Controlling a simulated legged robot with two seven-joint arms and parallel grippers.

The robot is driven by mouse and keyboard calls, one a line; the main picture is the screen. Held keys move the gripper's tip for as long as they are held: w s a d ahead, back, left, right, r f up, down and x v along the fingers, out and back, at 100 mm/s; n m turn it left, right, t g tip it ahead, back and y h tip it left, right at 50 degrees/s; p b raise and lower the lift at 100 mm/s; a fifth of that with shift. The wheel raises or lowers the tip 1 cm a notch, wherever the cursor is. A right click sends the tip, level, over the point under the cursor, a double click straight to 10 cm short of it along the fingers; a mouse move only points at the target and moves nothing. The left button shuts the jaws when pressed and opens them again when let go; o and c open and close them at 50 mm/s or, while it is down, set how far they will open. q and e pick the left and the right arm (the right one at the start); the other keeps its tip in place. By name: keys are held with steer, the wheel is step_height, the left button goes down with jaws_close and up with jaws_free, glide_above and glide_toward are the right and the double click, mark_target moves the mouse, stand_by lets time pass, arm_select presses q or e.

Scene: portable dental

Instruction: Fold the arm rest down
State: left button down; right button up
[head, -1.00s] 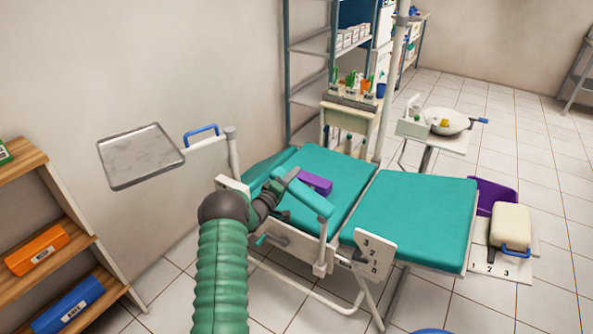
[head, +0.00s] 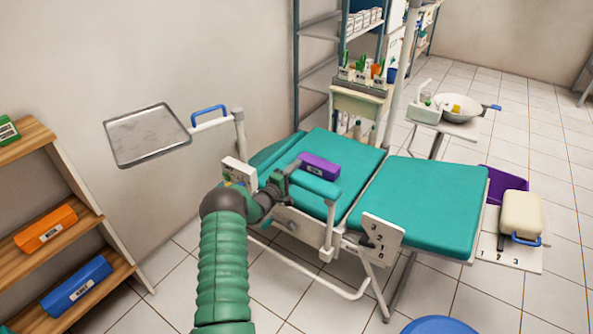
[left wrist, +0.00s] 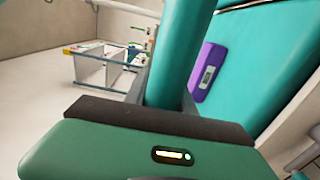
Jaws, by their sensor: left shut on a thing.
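The teal padded arm rest (head: 316,187) is on the near side of the teal dental chair (head: 345,158). It lies close to level, and its right end meets the white post (head: 329,232). My left gripper (head: 282,183) is shut on the arm rest at its left end. In the left wrist view the arm rest (left wrist: 183,45) runs up the picture from the dark jaw, which hides its near part. My right gripper is not in view.
A purple box (head: 319,166) lies on the chair just behind the arm rest. A blue round thing (head: 440,326) shows at the bottom edge.

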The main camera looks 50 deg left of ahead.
arm_select(q)
steer(key=shift+s+f, duration=0.15)
steer(key=shift+f, duration=0.15)
steer(key=c, duration=1.2)
jaws_free()
steer(key=shift+a, duration=0.1)
steer(key=shift+c, duration=0.2)
steer(key=shift+o, duration=1)
steer(key=shift+a+f, duration=0.1)
steer(key=shift+a, duration=0.05)
steer(key=p+v, duration=0.3)
steer(key=v, duration=1.3)
steer(key=shift+s, duration=0.35)
